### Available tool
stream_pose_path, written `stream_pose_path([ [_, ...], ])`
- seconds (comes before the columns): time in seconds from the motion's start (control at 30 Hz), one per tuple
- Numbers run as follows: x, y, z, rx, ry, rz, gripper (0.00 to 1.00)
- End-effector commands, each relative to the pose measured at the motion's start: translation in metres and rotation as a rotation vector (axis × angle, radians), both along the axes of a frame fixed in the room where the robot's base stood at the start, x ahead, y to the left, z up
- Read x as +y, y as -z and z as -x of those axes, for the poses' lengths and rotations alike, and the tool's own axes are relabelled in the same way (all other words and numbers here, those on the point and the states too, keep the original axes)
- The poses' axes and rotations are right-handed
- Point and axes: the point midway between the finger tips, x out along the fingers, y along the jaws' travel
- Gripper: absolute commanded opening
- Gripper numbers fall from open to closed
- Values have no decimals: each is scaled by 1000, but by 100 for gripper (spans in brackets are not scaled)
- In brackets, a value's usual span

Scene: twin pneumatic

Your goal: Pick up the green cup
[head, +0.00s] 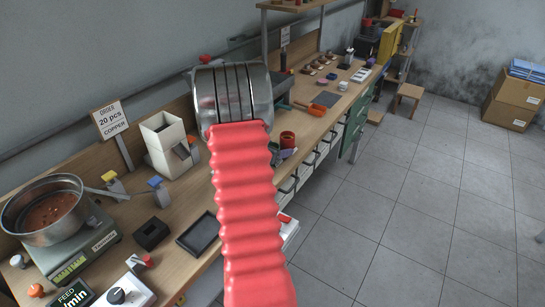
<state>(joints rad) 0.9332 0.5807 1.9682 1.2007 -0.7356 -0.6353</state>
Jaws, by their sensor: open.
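A small green object (274,148), which looks like the green cup, stands on the workbench just right of the red bellows sleeve. The sleeve hides part of it, so its full shape is not clear. A red-brown cup (287,139) stands right beside it. My arm, with its red ribbed sleeve and a shiny metal drum at the far end, rises through the middle of the head view. The jaws of my gripper do not show; the drum and sleeve may hide them.
The long wooden workbench (185,185) runs along the wall. A pot (45,208) on a scale, a white hopper (160,135), a black tray (198,233) and an orange scoop (318,110) stand on it. Tiled floor to the right is open, with cardboard boxes (513,100) at the back.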

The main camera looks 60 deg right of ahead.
Motion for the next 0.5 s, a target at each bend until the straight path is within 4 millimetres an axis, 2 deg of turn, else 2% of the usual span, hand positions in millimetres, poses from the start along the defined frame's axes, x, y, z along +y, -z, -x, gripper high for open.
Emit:
stream_pose_path([
  [0.1,0,0,0,0,0,0,65],
  [0.5,0,0,0,0,0,0,37],
])
